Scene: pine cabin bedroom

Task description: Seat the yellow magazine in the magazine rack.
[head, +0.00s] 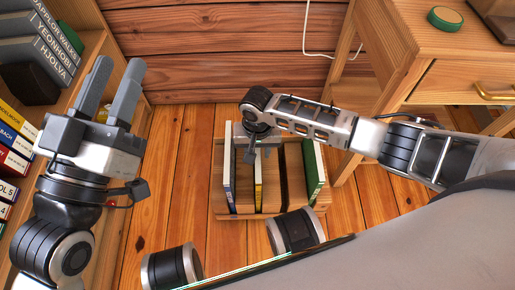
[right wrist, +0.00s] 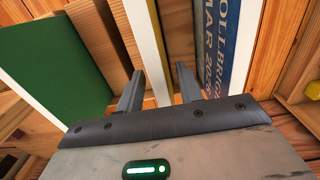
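The yellow magazine (head: 258,192) stands upright in a middle slot of the wooden magazine rack (head: 232,229) on the floor. Its white page edge (right wrist: 148,45) shows in the right wrist view. My right gripper (head: 258,152) is over the rack at the magazine's far part, pointing down. In the right wrist view its fingers (right wrist: 160,80) are apart, one on each side of the magazine, with gaps visible. How deep the magazine sits is hard to tell. My left gripper (head: 118,68) is open and empty, in front of the bookshelf at left.
A blue-and-white magazine (head: 229,170) stands in the rack's left slot and a green one (head: 314,168) at its right. A bookshelf (head: 100,20) with books is at left. A wooden desk (head: 425,60) with a green round item (head: 445,17) is at right.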

